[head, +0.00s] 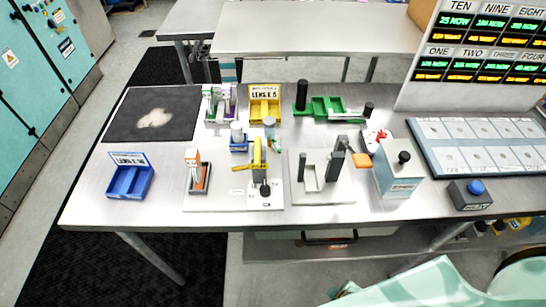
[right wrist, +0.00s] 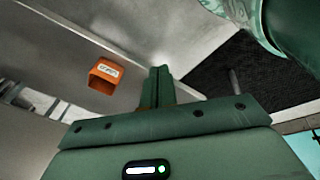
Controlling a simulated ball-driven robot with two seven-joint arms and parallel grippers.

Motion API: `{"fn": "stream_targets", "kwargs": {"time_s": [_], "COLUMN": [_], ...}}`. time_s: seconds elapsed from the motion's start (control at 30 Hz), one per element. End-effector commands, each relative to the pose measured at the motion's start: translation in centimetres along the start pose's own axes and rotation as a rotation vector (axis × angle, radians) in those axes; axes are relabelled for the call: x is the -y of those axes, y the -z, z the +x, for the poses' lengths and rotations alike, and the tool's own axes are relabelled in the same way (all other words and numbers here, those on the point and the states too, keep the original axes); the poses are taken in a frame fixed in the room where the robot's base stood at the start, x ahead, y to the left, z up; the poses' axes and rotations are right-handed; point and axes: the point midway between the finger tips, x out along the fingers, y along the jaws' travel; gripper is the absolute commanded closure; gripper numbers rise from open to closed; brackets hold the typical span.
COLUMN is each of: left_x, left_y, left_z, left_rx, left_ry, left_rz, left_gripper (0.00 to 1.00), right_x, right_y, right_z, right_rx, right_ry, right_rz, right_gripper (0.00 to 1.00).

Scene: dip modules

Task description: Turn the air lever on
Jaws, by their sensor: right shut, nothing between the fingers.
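No lever carries a label I can read as air, so I cannot tell which part is the air lever. A black knob (head: 404,158) tops a grey-blue box (head: 400,182) at the right of the workbench. Another black knob (head: 265,189) stands at the front of a light plate, below a yellow upright part (head: 258,155). My right gripper (right wrist: 157,88) is shut and empty in the right wrist view, its two green fingers together and clear of any object. In the head view my right arm shows at the lower right. My left gripper is not in view.
The workbench (head: 330,218) also holds a blue bin (head: 129,180), a yellow bin (head: 265,103), a green fixture (head: 327,108), a blue button box (head: 470,194) and a tray of pale cards (head: 480,140). An orange box (right wrist: 105,75) shows left of my right fingers in the wrist view.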

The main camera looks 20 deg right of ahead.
Motion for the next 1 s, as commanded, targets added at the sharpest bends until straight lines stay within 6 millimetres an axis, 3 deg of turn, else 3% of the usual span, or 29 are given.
{"fn": "stream_targets", "kwargs": {"time_s": [0.17,0.3,0.4,0.57,0.63,0.7,0.8,1.0], "left_x": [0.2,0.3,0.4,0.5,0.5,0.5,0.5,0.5], "left_y": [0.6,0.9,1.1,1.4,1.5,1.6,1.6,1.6], "left_z": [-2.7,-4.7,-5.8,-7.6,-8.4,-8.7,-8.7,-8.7], "left_rx": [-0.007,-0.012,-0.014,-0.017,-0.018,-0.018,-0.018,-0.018], "left_ry": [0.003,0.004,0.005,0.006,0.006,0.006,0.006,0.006], "left_rz": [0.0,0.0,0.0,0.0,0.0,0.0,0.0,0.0], "left_gripper": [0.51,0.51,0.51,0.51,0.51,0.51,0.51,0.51], "right_x": [-4.4,-8.6,-10.8,-13.6,-13.9,-12.8,-11.0,-8.5], "right_y": [5.6,9.7,11.4,14.2,16.2,18.8,21.1,23.8], "right_z": [-7.4,-15.7,-20.8,-29.1,-32.4,-33.8,-34.0,-34.0], "right_rx": [-0.051,-0.085,-0.105,-0.192,-0.306,-0.468,-0.627,-0.828], "right_ry": [-0.093,-0.197,-0.261,-0.334,-0.319,-0.222,-0.055,0.363], "right_rz": [-0.059,-0.106,-0.12,-0.094,-0.036,0.07,0.22,0.602], "right_gripper": [1.0,1.0,1.0,1.0,1.0,1.0,1.0,1.0]}}
